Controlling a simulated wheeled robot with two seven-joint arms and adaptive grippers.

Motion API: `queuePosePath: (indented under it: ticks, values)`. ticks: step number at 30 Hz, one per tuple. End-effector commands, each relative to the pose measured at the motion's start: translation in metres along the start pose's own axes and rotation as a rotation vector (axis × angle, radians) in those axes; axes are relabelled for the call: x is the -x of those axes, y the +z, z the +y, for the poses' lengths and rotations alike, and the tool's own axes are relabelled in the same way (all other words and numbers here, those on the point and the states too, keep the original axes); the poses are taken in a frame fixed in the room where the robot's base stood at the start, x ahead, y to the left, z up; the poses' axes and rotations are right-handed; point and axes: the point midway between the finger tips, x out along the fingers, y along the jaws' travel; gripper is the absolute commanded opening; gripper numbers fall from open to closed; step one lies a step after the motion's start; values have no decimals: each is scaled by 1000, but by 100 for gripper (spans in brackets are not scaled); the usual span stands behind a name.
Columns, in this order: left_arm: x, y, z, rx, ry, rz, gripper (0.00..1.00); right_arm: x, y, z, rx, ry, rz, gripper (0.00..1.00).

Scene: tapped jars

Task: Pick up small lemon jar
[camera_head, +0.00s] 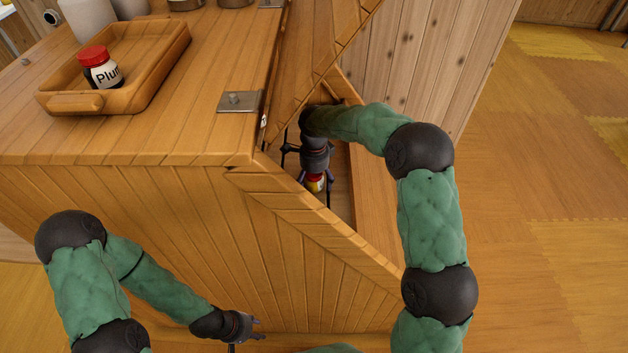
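A small jar with a red and yellow top part (315,184) is partly visible inside the opening at the cabinet's right side. Its label cannot be read, and most of its body is hidden. My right gripper (315,178) reaches down into this opening, with its fingers on either side of the jar. I cannot tell whether they touch or squeeze it. My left gripper (247,338) is low in front of the cabinet, with its fingers spread and nothing between them.
The wooden cabinet (120,210) has a slanted wooden panel (320,50) beside the opening. On top, a wooden tray (150,75) holds a red-lidded jar labelled "Plur" (100,68). Pale containers (88,18) stand behind it. The floor at right (550,180) is clear.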

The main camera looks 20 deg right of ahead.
Motion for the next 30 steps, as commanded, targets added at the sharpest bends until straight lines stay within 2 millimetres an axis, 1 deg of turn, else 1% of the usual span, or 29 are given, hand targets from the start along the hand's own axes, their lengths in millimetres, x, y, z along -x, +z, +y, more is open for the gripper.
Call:
queuePosePath:
  ticks: [1, 2, 3, 6, 15, 20, 23, 27, 28, 30]
  values:
    - [0, 0, 0, 0, 0, 0, 40, 0, 0, 0, 0, 0, 0, 60]
    - [0, 0, 0, 0, 0, 0, 40, 0, 0, 0, 0, 0, 0, 52]
    - [0, 0, 0, 0, 0, 0, 40, 0, 0, 0, 0, 0, 0, 40]
    - [0, 0, 0, 0, 0, 0, 40, 0, 0, 0, 0, 0, 0, 15]
    - [1, 0, 0, 0, 0, 0, 40, 1, 0, 0, 0, -1, 0, 14]
    - [5, 0, 2, 0, 0, 0, 40, 8, 0, 0, 0, -1, 0, 14]
    - [11, 0, 4, 0, 0, 0, 40, 17, 0, 0, 0, -2, 0, 14]
    - [24, 1, 8, 0, 0, 0, 40, 36, 0, -1, 0, -4, -1, 14]
    - [26, 1, 9, 0, 0, 0, 40, 42, 1, 2, 0, -5, -1, 14]
    - [31, 1, 11, 0, 0, 0, 40, 54, 2, 14, 1, -4, -1, 14]
